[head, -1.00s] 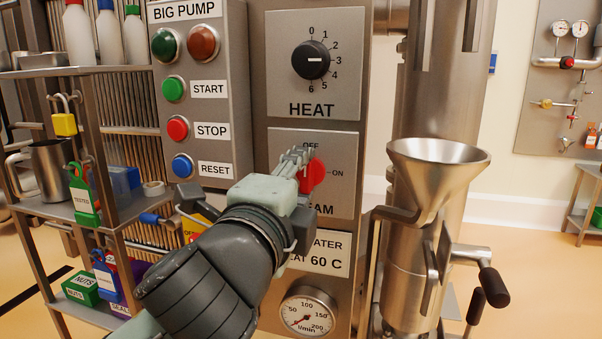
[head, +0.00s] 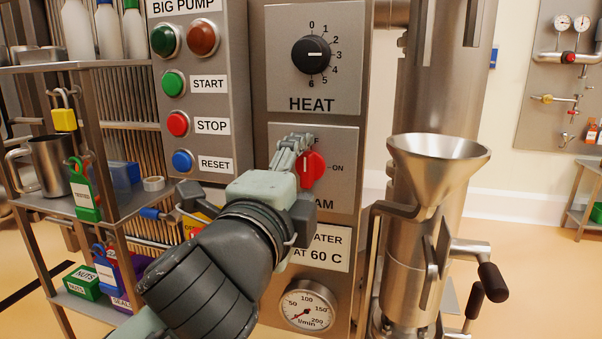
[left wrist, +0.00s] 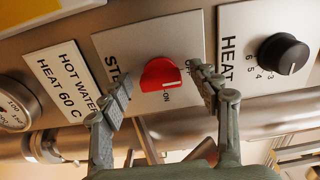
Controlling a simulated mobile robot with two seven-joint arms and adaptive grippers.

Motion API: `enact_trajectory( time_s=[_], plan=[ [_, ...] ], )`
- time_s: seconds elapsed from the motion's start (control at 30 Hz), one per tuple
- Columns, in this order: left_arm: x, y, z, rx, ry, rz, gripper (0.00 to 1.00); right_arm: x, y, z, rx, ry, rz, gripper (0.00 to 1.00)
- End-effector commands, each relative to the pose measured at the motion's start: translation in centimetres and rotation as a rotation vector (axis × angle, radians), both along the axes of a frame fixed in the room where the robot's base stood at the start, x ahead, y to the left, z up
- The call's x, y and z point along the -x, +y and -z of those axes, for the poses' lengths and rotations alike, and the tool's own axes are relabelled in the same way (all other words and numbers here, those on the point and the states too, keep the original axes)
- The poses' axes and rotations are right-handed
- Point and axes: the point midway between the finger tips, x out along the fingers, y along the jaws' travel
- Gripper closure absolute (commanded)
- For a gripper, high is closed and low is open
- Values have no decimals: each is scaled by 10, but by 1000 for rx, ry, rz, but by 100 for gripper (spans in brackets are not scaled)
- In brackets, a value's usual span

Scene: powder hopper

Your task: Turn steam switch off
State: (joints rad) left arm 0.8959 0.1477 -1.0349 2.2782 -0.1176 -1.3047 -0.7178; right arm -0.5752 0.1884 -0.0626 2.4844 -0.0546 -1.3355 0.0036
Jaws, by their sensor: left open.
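The steam switch is a red knob (head: 314,171) on a grey panel (head: 343,190) below the heat dial. Its white mark points up in the head view, toward the OFF label, which my fingers mostly cover. ON is printed to its right. My left gripper (head: 297,163) is open at the knob's left side and overlaps its edge in the picture. In the left wrist view the red knob (left wrist: 160,75) shows between the two spread fingers, with its mark toward the right finger. Contact cannot be told. My right gripper is out of view.
The black heat dial (head: 311,54) is above. The pump box (head: 201,100) with its buttons stands to the left. A flow gauge (head: 308,305) and hot water label are below. A metal funnel (head: 438,165) stands close on the right.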

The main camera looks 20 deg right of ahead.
Motion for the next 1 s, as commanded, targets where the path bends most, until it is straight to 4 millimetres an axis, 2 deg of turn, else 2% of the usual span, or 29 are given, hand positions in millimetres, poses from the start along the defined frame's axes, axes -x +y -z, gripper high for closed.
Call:
enact_trajectory(
  time_s=[0.23,0.6,1.0],
  plan=[
    [9,6,0,-1,-1,0,38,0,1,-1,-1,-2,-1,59],
    [56,37,0,0,1,1,38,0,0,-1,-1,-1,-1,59],
    [62,42,0,0,0,-1,38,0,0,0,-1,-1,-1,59]
  ],
)
